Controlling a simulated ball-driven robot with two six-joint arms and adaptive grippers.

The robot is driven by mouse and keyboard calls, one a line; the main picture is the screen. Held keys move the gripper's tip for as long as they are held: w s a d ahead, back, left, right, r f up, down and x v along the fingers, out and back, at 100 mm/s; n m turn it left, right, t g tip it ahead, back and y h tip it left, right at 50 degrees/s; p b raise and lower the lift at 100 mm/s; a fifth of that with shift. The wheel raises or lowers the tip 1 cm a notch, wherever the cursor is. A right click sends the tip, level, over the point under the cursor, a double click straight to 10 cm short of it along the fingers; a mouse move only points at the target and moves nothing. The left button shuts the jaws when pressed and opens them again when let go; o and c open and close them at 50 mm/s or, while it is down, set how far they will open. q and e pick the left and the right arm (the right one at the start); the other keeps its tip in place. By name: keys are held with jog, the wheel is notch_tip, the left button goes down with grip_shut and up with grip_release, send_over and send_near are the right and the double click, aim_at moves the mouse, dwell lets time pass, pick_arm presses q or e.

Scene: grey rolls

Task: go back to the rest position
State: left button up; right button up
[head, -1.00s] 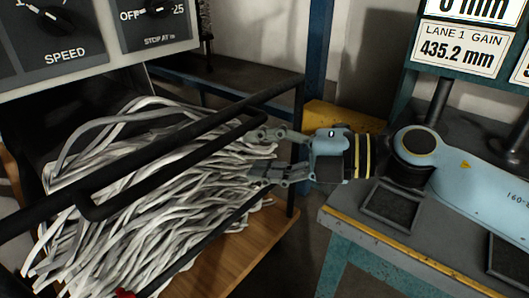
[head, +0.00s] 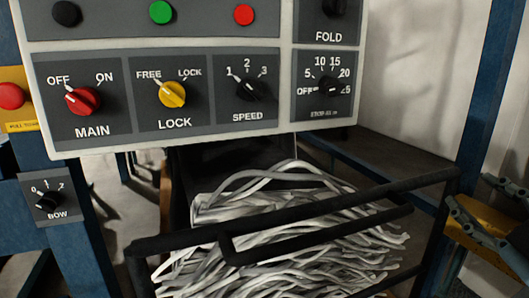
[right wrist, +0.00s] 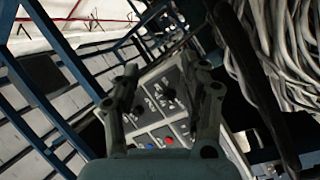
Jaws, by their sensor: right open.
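My right gripper (head: 472,192) is at the right edge of the head view, partly cut off by the frame. It is beside the right end of the black rail frame and in front of a yellow part. In the right wrist view my right gripper (right wrist: 160,78) has its two fingers apart with nothing between them. The control panel (right wrist: 165,100) shows beyond the fingers there, at a distance I cannot tell. My left gripper is in neither view.
A black rail guard (head: 185,240) stands before a heap of grey-white strips (head: 290,215). The control panel (head: 200,140) with knobs hangs above it. Blue posts (head: 490,95) stand at both sides. In the wrist view, strips (right wrist: 280,50) and a dark bar lie right of the fingers.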

jog(key=s+d+f+m+g+h, duration=0.4)
jog(key=s+f+m+g, duration=0.4)
jog(key=f, duration=0.2)
jog(key=s+a+f+m+g+y, duration=0.1)
jog(key=s+a+f+g+y, duration=0.1)
jog(key=s+a+f+g, duration=0.3)
jog(key=s+a+f+g+y, duration=0.2)
jog(key=s+a, duration=0.1)
jog(key=s, duration=0.4)
jog(key=s+d+f+g, duration=0.1)
jog(key=s+f, duration=0.1)
jog(key=f, duration=1.2)
jog(key=s+d+f+g, duration=0.1)
jog(key=s+d+f, duration=0.1)
jog(key=f, duration=1.2)
jog(key=s+f, duration=1.4)
jog(key=s, duration=0.3)
jog(key=shift+d+f+m+g, duration=0.2)
jog(key=shift+m+g, duration=0.2)
